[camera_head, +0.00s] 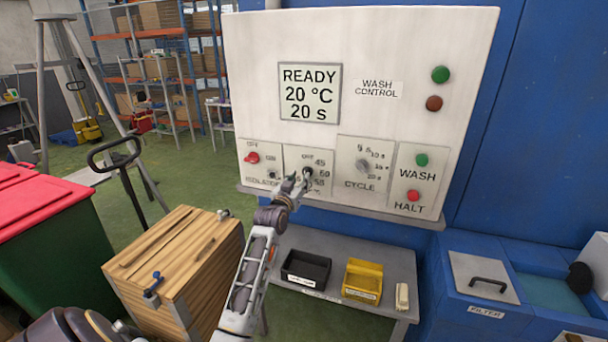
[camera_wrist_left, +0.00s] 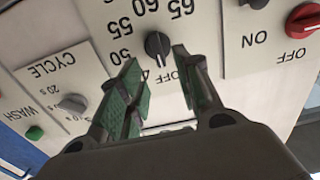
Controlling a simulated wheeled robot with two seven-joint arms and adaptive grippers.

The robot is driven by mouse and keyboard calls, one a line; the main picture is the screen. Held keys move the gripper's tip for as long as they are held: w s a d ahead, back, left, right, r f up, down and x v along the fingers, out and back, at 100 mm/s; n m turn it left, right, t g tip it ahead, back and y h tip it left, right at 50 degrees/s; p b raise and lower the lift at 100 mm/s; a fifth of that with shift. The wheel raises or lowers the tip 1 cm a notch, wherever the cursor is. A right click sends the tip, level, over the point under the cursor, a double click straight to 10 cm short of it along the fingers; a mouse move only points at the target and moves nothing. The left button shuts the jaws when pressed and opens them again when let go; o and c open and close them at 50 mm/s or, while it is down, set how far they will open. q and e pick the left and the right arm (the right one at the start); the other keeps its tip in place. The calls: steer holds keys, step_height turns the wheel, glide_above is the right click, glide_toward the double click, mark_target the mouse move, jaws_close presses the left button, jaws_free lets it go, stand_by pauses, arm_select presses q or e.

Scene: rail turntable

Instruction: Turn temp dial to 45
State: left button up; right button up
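The white wash control panel (camera_head: 400,40) has a screen (camera_head: 310,93) reading READY, 20 °C, 20 s. The black temp dial (camera_head: 308,171) is in its lower row. In the left wrist view the panel appears upside down, and the dial (camera_wrist_left: 157,44) shows a light pointer line toward the picture's bottom, where the numbers are partly covered. 50, 55, 60 and 65 are readable around it. My left gripper (camera_head: 297,181) is at the dial; in the wrist view its fingers (camera_wrist_left: 158,68) are open, one either side of the dial, with visible gaps.
A red-handled switch (camera_head: 252,157) is left of the dial and the grey cycle knob (camera_head: 363,166) is right. The green WASH button (camera_head: 422,160) and red HALT button (camera_head: 413,195) are farther right. Below is a grey table (camera_head: 330,296) with bins; a wooden crate (camera_head: 165,250) stands left.

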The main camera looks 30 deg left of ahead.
mark_target(305, 172)
arm_select(q)
steer(key=shift+x, duration=2.8)
jaws_close()
